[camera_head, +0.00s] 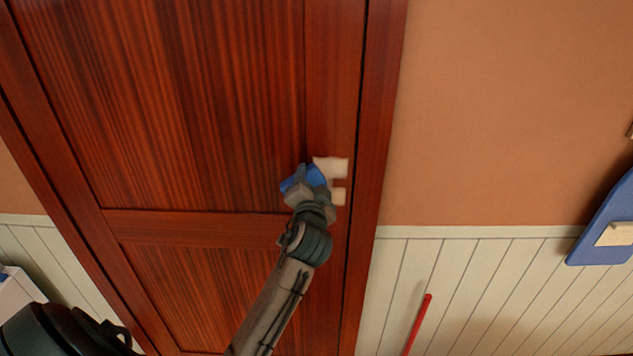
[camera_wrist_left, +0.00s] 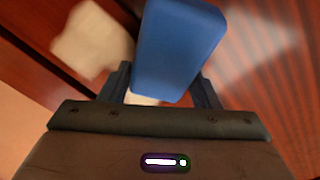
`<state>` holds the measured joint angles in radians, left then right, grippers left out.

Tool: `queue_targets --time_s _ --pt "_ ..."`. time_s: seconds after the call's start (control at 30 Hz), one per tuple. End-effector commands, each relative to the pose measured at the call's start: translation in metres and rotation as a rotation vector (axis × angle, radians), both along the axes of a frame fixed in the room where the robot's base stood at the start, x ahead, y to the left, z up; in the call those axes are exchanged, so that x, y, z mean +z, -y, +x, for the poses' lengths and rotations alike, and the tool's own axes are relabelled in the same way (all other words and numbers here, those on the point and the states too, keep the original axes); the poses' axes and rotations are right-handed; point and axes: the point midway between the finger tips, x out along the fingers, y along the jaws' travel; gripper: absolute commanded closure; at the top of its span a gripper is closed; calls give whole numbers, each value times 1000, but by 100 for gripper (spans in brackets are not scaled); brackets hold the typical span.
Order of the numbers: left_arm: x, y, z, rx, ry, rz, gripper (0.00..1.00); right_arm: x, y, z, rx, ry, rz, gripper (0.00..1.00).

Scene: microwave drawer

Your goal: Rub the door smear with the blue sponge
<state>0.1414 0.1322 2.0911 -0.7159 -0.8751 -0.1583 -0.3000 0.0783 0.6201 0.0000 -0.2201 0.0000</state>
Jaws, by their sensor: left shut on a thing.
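My left gripper (camera_head: 304,186) is in front of the red-brown door (camera_head: 200,100), near its right edge. It is shut on the blue sponge (camera_head: 317,176), which fills the space between the fingers in the left wrist view (camera_wrist_left: 178,48). A hazy whitish smear (camera_wrist_left: 262,45) shows on the door to the right of the sponge in the wrist view. I cannot pick it out in the head view. Whether the sponge touches the door is unclear. My right gripper is not in view.
A cream, block-like piece (camera_head: 330,167) is on the door just beside the sponge, with a smaller pale piece (camera_head: 338,197) below it. Right of the door are an orange wall (camera_head: 510,110), pale panelling (camera_head: 470,290), a red rod (camera_head: 418,325) and a blue board (camera_head: 610,215).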

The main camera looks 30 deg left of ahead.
Motion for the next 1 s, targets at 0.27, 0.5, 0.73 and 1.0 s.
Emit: queue_targets --time_s 0.27,0.5,0.73,1.0 --pt "-1 6 -8 -2 -1 -3 80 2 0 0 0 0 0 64" --pt "0 19 -29 -1 0 -2 80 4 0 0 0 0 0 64" --pt "-1 30 -47 -1 -1 -3 80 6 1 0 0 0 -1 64" --pt "0 32 -51 -1 1 0 80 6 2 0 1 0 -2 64"
